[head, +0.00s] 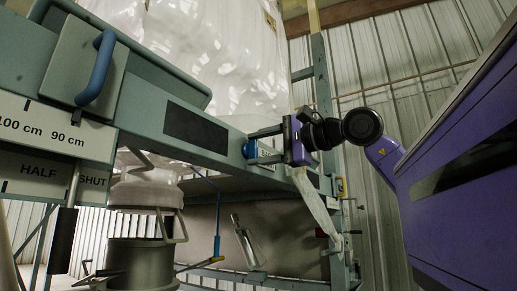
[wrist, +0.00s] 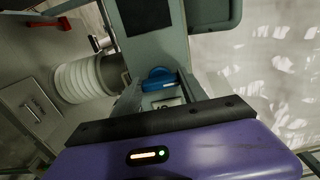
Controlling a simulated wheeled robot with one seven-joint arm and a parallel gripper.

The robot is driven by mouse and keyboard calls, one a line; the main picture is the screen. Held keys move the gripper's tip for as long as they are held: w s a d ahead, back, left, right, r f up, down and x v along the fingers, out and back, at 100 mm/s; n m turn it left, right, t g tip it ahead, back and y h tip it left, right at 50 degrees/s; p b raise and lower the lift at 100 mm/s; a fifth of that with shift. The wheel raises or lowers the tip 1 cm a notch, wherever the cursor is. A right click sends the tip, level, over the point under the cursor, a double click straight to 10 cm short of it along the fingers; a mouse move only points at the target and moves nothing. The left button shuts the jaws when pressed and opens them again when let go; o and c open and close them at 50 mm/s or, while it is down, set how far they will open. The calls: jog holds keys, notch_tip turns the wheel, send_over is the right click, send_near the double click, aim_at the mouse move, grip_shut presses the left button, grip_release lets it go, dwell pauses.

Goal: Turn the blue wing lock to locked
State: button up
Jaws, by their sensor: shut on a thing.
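The blue wing lock (head: 251,149) sits on the face of the grey-green frame beam, right of the black panel. In the wrist view the blue wing lock (wrist: 159,79) shows between my fingers, just beyond the gripper body. My gripper (head: 258,147) reaches it from the right, with its fingers shut on the lock. In the wrist view my gripper (wrist: 160,90) partly covers the lock and a small white label below it. The label's words and the lock's exact angle cannot be read.
A large white bulk bag (head: 215,50) hangs above the beam. A blue handle (head: 97,68) is at upper left, above plates (head: 50,140) marked in cm and with HALF and SHUT. A pale strap (head: 315,203) hangs just below my gripper. A metal spout (head: 140,255) stands at lower left.

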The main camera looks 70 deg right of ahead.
dwell(0.5)
jog(key=o, duration=1.4)
jog(key=shift+c, duration=0.2)
jog(key=b+v, duration=0.2)
jog(key=v, duration=0.6)
jog(key=shift+b, duration=0.3)
jog(key=shift+w, duration=0.1)
